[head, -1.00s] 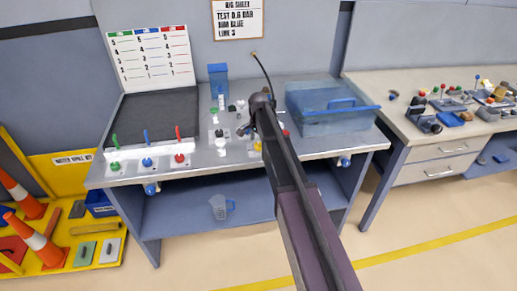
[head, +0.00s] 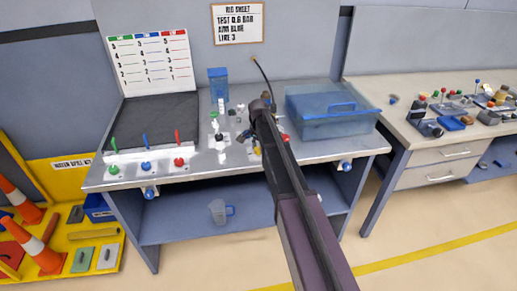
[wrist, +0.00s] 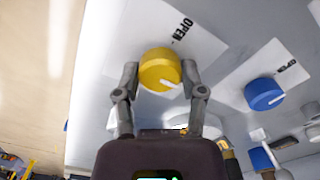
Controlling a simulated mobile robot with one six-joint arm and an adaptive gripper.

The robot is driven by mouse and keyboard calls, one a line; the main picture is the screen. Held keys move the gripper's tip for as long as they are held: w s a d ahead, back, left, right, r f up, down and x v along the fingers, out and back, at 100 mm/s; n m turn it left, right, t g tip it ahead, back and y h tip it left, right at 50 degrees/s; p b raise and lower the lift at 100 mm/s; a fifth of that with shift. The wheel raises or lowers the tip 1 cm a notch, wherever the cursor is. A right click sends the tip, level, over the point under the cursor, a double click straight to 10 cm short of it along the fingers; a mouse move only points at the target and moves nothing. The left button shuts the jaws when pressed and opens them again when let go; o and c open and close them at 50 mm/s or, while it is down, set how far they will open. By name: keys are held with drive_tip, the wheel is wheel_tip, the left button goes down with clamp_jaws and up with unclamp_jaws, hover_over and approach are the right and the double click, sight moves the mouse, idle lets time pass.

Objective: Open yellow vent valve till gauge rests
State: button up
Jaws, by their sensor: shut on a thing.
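The yellow vent valve (wrist: 158,66) is a round knob with a white pointer mark, on a white plate lettered OPEN. The mark points to the lower right in the wrist view, away from the lettering. My gripper (wrist: 160,73) has one finger on each side of the knob and is shut on it. In the head view my arm hides most of the gripper, and only a bit of yellow shows beside it. I cannot make out a gauge or its needle in either view.
A blue knob (wrist: 263,94) with its own OPEN plate sits to the right of the yellow one. On the bench are a blue clear tank (head: 330,118), a dark mat (head: 155,122) and green, blue and red levers. A jug (head: 218,211) stands on the shelf below.

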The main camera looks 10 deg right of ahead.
idle(0.4)
drive_tip(key=n, duration=1.3)
drive_tip(key=shift+n, duration=0.3)
drive_tip(key=shift+s+n, duration=0.1)
drive_tip(key=shift+n, duration=1.7)
drive_tip(key=o, duration=1.1)
drive_tip(key=shift+o, duration=0.2)
